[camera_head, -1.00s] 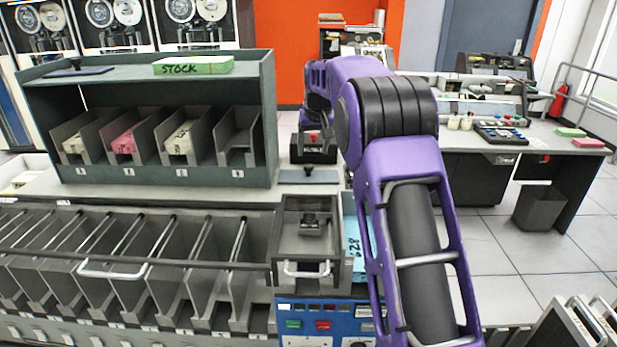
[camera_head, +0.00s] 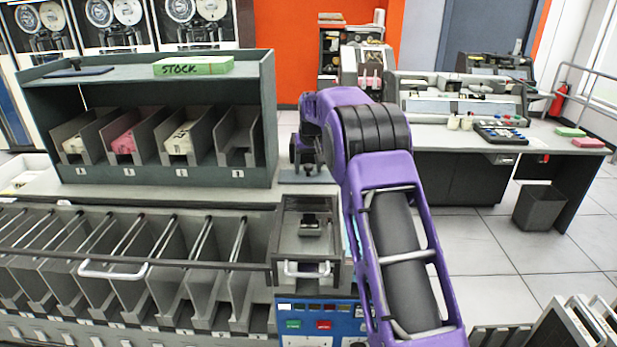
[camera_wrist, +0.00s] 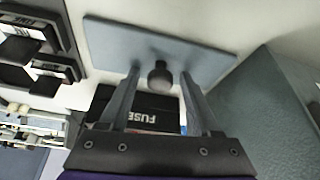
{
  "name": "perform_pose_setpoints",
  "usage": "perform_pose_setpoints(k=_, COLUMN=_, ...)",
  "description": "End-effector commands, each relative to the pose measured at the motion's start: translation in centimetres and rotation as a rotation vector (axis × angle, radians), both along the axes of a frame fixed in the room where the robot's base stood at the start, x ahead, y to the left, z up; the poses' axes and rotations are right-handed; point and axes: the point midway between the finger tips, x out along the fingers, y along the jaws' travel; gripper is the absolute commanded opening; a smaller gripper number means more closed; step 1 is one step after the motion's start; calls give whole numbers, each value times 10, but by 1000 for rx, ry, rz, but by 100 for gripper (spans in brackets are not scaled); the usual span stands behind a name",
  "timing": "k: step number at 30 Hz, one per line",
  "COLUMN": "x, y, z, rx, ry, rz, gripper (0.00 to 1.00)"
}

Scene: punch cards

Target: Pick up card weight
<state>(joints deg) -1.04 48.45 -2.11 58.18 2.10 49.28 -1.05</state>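A card weight, a flat blue-grey plate (camera_wrist: 205,58) with a dark round knob (camera_wrist: 160,76), lies on a pale surface in the wrist view. My gripper (camera_wrist: 160,72) is open, with its two fingers on either side of the knob and a gap showing to each. I cannot tell how far the fingertips are above the plate. In the head view the plate (camera_head: 322,177) shows partly on the counter right of the dark shelf, with my gripper (camera_head: 307,168) over it. My arm hides some of it.
The shelf unit (camera_head: 262,120) stands close on the left; its wall (camera_wrist: 265,95) shows in the wrist view. A black box marked FUSE (camera_wrist: 150,121) is near the fingers. Another plate with a knob (camera_head: 78,71) lies on the shelf top. A card hopper (camera_head: 290,245) is in front.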

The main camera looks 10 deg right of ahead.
Motion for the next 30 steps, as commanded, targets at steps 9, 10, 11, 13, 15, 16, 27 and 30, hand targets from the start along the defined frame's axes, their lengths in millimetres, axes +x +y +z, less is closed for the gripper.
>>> perform_pose_setpoints(k=9, x=0, y=0, z=0, rx=0, ry=0, rz=0, gripper=4)
perform_pose_setpoints(k=10, x=0, y=0, z=0, rx=0, ry=0, rz=0, gripper=0)
perform_pose_setpoints(k=11, x=0, y=0, z=0, rx=0, ry=0, rz=0, gripper=0)
perform_pose_setpoints(k=13, x=0, y=0, z=0, rx=0, ry=0, rz=0, gripper=0)
perform_pose_setpoints(k=15, x=0, y=0, z=0, rx=0, ry=0, rz=0, gripper=0)
perform_pose_setpoints(k=16, x=0, y=0, z=0, rx=0, ry=0, rz=0, gripper=0)
perform_pose_setpoints(k=27, x=0, y=0, z=1, rx=0, ry=0, rz=0, gripper=0)
perform_pose_setpoints(k=30, x=0, y=0, z=1, rx=0, ry=0, rz=0, gripper=0)
